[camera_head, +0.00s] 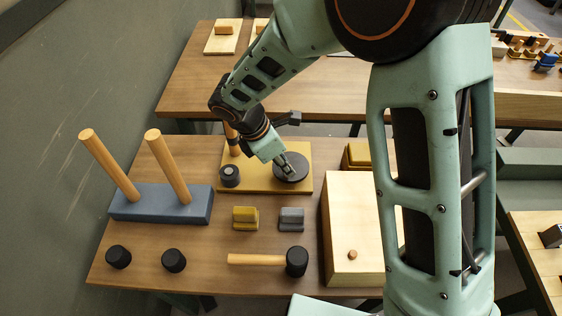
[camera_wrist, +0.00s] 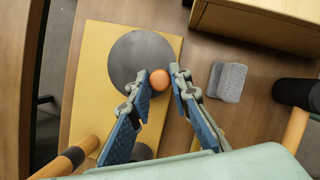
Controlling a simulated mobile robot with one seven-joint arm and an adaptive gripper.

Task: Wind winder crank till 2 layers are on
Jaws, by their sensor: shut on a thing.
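The winder is a yellow board (camera_head: 262,183) on the brown table; it also shows in the wrist view (camera_wrist: 100,45). A dark round crank disc (camera_head: 302,173) lies flat on its right part. In the wrist view the disc (camera_wrist: 137,55) carries an orange knob (camera_wrist: 160,80) at its edge. My gripper (camera_head: 289,170) reaches down over the disc, and in the wrist view its fingers (camera_wrist: 162,78) are shut on the knob. A wooden post (camera_wrist: 75,160) with a dark band stands on the board. Any wound layers cannot be made out.
A black round piece (camera_head: 229,176) sits on the board's left. A blue rack (camera_head: 160,204) with two tilted wooden pegs stands left. Yellow (camera_head: 245,217) and grey (camera_head: 291,218) blocks, a mallet (camera_head: 296,261) and two black knobs (camera_head: 118,257) lie in front. A pale wooden box (camera_head: 350,215) stands right.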

